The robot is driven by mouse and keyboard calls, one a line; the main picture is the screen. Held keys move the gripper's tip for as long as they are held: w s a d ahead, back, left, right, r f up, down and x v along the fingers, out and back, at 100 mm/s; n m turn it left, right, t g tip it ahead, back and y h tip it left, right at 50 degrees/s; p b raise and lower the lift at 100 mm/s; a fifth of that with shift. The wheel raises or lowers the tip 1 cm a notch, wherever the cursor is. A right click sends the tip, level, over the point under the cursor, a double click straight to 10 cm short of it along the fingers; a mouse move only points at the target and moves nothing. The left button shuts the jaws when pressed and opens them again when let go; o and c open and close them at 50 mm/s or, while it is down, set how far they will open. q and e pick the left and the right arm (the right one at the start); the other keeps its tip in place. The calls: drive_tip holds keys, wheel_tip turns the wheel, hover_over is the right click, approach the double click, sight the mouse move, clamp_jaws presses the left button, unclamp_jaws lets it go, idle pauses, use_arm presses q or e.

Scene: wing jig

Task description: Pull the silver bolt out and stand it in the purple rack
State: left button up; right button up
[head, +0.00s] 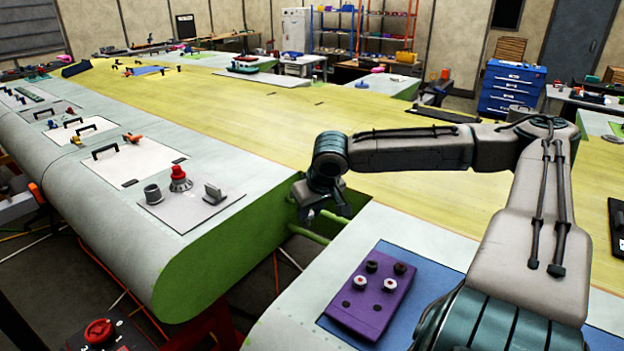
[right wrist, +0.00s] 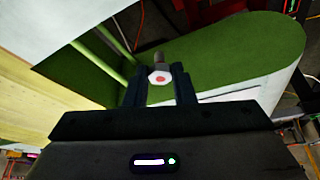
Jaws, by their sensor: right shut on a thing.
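My right gripper (head: 322,207) hangs over the gap beside the green end face of the wing section. In the right wrist view it is shut on the silver bolt (right wrist: 159,76), whose pale hexagonal head has a red centre and faces the camera. The shank points away toward the green surface; I cannot tell whether its far end is in a hole. The bolt is not clear in the head view. The purple rack (head: 384,309) lies to the right and nearer, with two red-centred pale heads, two dark round pieces and dark holes on top. My left gripper is not in view.
The rack sits on a blue mat (head: 430,318) on the near wing panel. Green rods (head: 308,234) cross the gap below my right gripper. A grey plate (head: 192,207) with a red knob and other fittings lies on the left wing section. My right arm spans above the rack's right side.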

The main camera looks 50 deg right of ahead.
drive_tip(key=shift+d, duration=0.1)
idle(0.3)
drive_tip(key=shift+s+r+n, duration=0.1)
drive_tip(key=shift+s+n, duration=0.3)
drive_tip(key=shift+a, duration=0.3)
